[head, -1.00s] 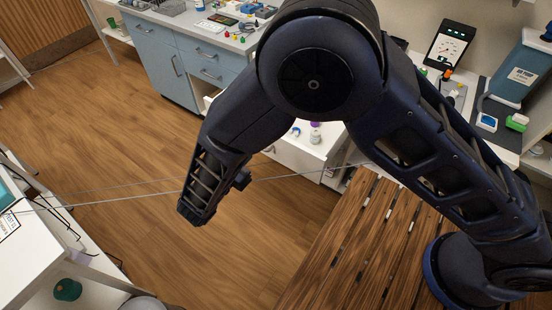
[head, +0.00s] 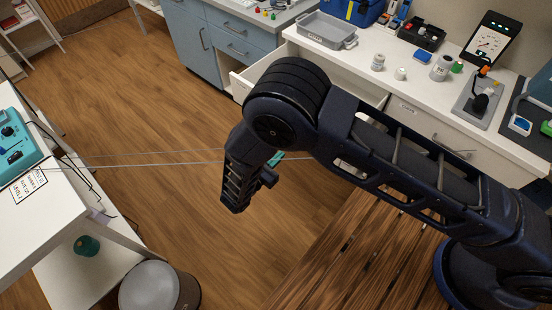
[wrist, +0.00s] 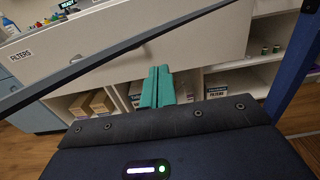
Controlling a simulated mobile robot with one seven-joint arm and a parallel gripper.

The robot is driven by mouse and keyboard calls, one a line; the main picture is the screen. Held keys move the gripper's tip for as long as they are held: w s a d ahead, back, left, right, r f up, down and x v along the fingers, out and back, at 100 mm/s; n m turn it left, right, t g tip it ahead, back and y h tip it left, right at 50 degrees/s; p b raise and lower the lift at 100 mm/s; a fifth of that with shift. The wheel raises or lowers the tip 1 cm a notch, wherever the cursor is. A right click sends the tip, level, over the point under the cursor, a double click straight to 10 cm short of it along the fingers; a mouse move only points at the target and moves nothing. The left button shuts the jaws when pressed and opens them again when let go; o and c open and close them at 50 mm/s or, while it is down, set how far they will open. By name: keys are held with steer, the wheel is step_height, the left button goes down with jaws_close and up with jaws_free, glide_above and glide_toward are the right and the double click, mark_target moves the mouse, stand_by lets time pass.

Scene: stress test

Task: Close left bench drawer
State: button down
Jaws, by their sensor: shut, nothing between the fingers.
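The left bench drawer (head: 242,86) stands pulled out from the white bench; its pale left end shows in the head view, and my arm hides most of the rest. In the wrist view a broad white drawer front (wrist: 200,35) labelled FILTERS, with a handle, spans the top. My gripper (wrist: 157,80) has its teal fingers together and empty, pointing at the lower part of this front. I cannot tell whether they touch it. In the head view only a bit of teal gripper (head: 276,159) shows behind my arm.
Thin grey cables (head: 150,158) stretch across the aisle from the left bench, near my arm. A grey tray (head: 327,30) and several bottles stand on the bench top. Open shelves with boxes (wrist: 97,102) lie under the drawer front. A round bin (head: 150,287) stands at lower left.

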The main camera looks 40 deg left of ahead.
steer(key=w, duration=1)
steer(key=shift+w, duration=0.2)
steer(key=w, duration=3.4)
steer(key=shift+w+r, duration=0.15)
steer(key=shift+w, duration=0.4)
